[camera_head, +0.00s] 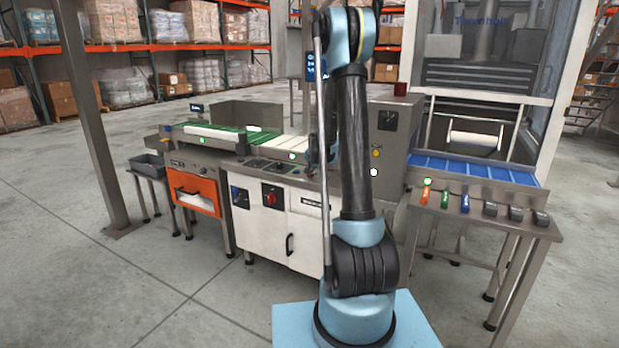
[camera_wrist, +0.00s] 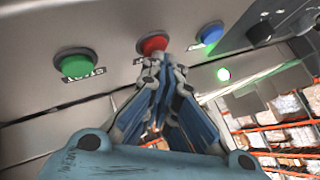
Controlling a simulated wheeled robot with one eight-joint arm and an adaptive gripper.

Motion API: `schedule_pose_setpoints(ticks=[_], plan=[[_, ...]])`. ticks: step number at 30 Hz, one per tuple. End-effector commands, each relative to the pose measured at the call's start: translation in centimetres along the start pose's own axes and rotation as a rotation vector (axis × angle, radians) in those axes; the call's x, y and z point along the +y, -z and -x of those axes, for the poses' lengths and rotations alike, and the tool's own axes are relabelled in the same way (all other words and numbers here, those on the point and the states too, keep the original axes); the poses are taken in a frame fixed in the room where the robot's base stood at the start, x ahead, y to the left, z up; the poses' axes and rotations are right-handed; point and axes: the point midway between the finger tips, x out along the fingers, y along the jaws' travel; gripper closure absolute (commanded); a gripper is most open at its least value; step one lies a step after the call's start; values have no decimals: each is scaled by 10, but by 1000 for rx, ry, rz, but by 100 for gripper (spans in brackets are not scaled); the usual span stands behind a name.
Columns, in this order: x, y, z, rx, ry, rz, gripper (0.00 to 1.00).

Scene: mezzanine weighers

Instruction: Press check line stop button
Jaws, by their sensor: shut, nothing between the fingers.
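A red button (camera_wrist: 152,43) sits on a grey panel in the wrist view, between a green button (camera_wrist: 76,63) and a blue button (camera_wrist: 210,34). Its label is mostly hidden by my fingers. My gripper (camera_wrist: 158,62) is shut and empty, with its fingertips just below the red button in the picture. I cannot tell whether they touch it. In the head view my arm covers the middle of the check line machine, and the three buttons cannot be made out there.
In the head view, a white cabinet (camera_head: 305,235) carries a red rotary switch (camera_head: 270,197). A blue conveyor (camera_head: 470,167) stands right. Open floor lies left.

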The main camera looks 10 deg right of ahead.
Motion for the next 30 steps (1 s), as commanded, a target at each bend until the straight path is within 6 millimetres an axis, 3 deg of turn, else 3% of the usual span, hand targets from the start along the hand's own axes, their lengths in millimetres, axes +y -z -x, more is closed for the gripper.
schedule_pose_setpoints(ticks=[19,30], plan=[[1,-2,-2,0,0,0,100],[-6,6,8,0,0,0,100]])
